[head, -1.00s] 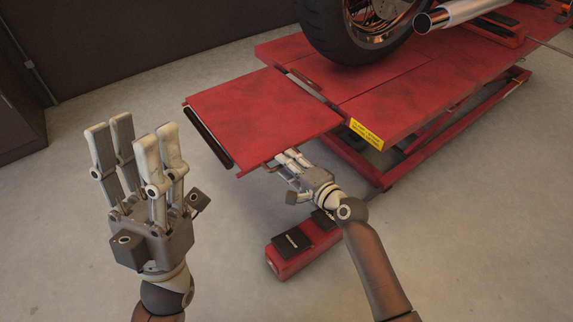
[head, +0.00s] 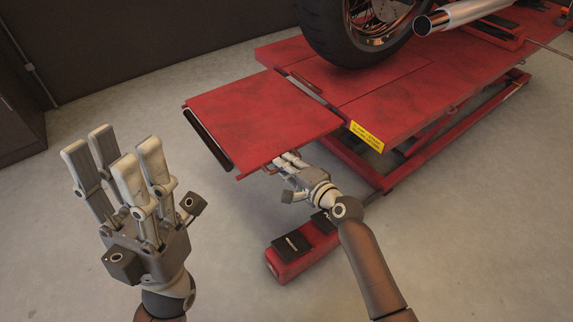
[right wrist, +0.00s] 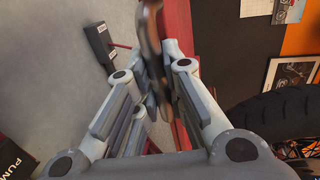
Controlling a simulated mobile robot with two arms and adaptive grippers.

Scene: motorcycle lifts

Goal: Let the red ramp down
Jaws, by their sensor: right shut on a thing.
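The red ramp (head: 262,115) is the flat plate at the near left end of the motorcycle lift (head: 400,98). It is raised, about level with the lift deck, with a dark strip along its left edge. My right gripper (head: 284,160) is at the ramp's front edge, shut on the ramp handle (head: 270,169), a thin bar there. In the right wrist view the brownish handle (right wrist: 152,38) runs between the fingers; the fingers partly hide it. My left gripper (head: 112,152) is open and empty, fingers pointing up, left of the ramp and apart from it.
A motorcycle's rear wheel (head: 355,30) and exhaust pipe (head: 460,12) stand on the lift. A red foot-pedal unit (head: 300,252) with black pedals lies on the floor under my right arm. A dark cabinet (head: 18,115) stands at the left. The floor left of the ramp is clear.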

